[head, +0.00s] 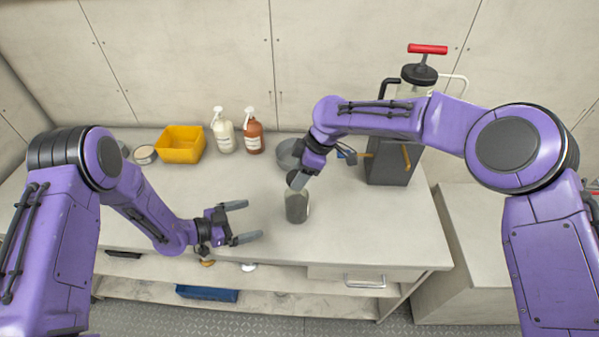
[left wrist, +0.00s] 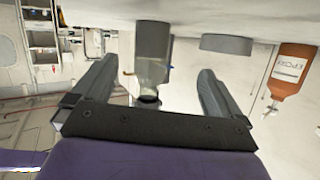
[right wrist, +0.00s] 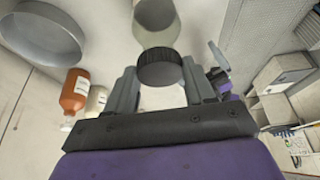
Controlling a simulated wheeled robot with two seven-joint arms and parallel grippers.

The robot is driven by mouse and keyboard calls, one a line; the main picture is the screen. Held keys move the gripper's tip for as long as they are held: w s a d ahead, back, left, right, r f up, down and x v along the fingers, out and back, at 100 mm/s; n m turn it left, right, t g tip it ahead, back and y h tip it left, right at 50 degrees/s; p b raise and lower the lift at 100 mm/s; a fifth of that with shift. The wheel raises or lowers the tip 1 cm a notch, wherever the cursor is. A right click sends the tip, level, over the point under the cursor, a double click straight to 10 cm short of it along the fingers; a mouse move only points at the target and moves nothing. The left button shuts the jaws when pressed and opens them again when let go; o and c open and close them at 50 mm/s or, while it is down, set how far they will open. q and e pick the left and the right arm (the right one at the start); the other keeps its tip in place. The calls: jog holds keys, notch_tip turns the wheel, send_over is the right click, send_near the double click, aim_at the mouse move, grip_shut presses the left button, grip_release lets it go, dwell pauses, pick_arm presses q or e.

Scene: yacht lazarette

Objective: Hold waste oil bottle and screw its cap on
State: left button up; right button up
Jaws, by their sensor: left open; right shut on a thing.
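The waste oil bottle (head: 297,208) stands upright on the counter, clear-walled with dark contents in its lower part. Its dark ribbed cap (right wrist: 160,70) sits at the bottle's mouth in the right wrist view; whether it is threaded on cannot be told. My right gripper (head: 298,180) comes from above and is shut on the cap. My left gripper (head: 243,222) is open and empty, left of the bottle, its fingers pointing toward it. In the left wrist view the bottle (left wrist: 152,45) shows upside down, beyond and between the open fingers, apart from them.
Behind the bottle is a grey round dish (head: 284,155). A brown-red pump bottle (head: 253,137), a white pump bottle (head: 224,135) and a yellow bin (head: 180,145) stand at the back left. A grey pump unit with red handle (head: 388,170) stands right. The counter's front (head: 345,240) is clear.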

aim_at(293, 207)
pick_arm(q)
jog(key=w+d+m+g, duration=0.1)
jog(key=w+g, duration=0.1)
jog(key=w+d+r+m+g, duration=0.1)
jog(key=w+m+g, duration=0.1)
jog(key=w+d+m+g+h, duration=0.1)
jog(key=w+g, duration=0.1)
jog(key=shift+d+r+m, duration=0.15)
jog(key=shift+m, duration=0.15)
jog(key=shift+w+d+r+m+g+y, duration=0.15)
jog(key=shift+w+d+m+g+y, duration=0.15)
jog(key=shift+w+m+g, duration=0.35)
jog(key=shift+s+d+g, duration=0.15)
jog(key=shift+g, duration=0.1)
jog(key=x, duration=0.9)
jog(key=shift+d+f, duration=0.25)
jog(key=shift+d, duration=0.05)
jog(key=c, duration=0.9)
jog(key=shift+o, duration=0.2)
